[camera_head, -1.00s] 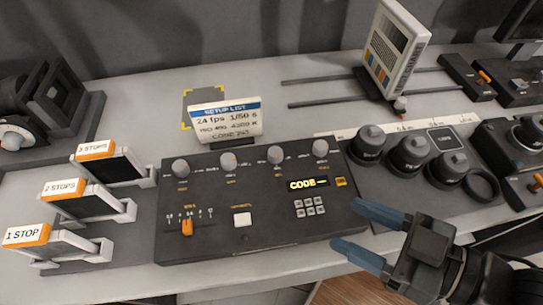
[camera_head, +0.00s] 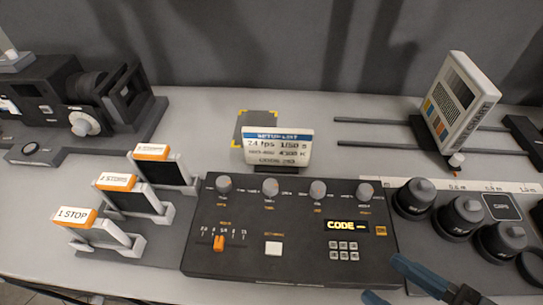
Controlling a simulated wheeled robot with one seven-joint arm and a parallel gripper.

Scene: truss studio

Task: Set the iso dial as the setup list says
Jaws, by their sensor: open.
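A dark control panel (camera_head: 297,262) on the bench carries a row of grey knobs: first (camera_head: 224,184), second (camera_head: 270,187), third (camera_head: 318,189) and fourth (camera_head: 365,191) from the left. Their small labels are too blurred to tell which is the iso dial. The setup list (camera_head: 278,149) stands behind the panel. It reads 24 fps and 1/50 s; below are an ISO value that looks like 400, a K value and a code, both unclear. My gripper (camera_head: 381,278) is open and empty by the panel's front right corner, apart from the knobs, and partly cut off by the frame's lower edge.
The panel also has a lit CODE display (camera_head: 347,227), a keypad (camera_head: 344,251), an orange slider (camera_head: 219,243) and a white button (camera_head: 273,248). Filter holders (camera_head: 134,198) stand left, black lens-like cylinders (camera_head: 460,217) right. A white chart (camera_head: 462,100) stands behind right.

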